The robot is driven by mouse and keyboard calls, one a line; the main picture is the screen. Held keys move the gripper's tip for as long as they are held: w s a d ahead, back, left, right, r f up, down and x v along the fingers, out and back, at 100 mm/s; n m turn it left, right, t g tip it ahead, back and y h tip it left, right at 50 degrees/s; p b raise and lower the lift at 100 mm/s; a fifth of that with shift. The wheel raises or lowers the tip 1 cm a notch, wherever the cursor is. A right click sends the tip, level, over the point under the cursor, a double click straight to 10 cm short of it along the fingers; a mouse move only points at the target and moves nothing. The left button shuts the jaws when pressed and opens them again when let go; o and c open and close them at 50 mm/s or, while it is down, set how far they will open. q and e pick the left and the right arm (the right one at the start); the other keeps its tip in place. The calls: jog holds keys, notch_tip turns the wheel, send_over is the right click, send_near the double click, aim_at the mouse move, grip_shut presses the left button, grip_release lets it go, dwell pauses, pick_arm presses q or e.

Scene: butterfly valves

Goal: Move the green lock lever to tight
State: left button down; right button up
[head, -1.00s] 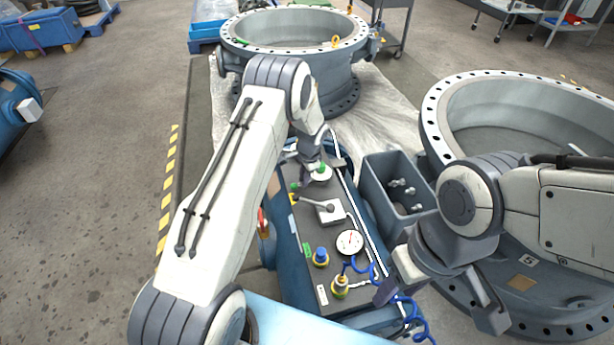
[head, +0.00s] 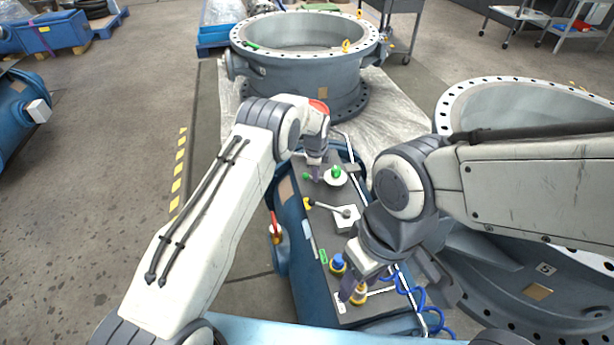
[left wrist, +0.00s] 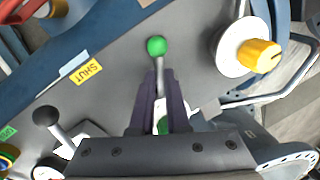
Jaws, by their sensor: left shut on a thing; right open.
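The green lock lever has a round green knob (left wrist: 157,47) on a grey stem. In the left wrist view the stem runs between the two dark fingers of my left gripper (left wrist: 158,100), which is shut on it. In the head view my left gripper (head: 316,174) points down at the far end of the dark panel (head: 318,235), with the green knob (head: 307,177) just left of the fingers. A green patch shows between the finger bases; the lever's pivot is hidden.
A white disc with a knob (left wrist: 240,50) stands close to the lever. A black-knobbed lever (left wrist: 46,116) and a yellow SHUT label (left wrist: 86,70) are nearby. A blue knob (head: 337,263) and blue coiled hose (head: 408,290) lie near my right gripper. Large flanged valve bodies stand around.

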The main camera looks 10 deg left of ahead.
pick_arm(q)
jog(key=shift+w+r, duration=0.15)
jog(key=shift+w, duration=0.1)
jog(key=c, duration=1)
grip_release()
jog(key=shift+o, duration=0.4)
jog(key=shift+s, duration=0.1)
notch_tip(320, 180, up, 10)
jog(key=s, duration=0.2)
jog(key=shift+p, duration=0.45)
jog(key=shift+r, duration=0.1)
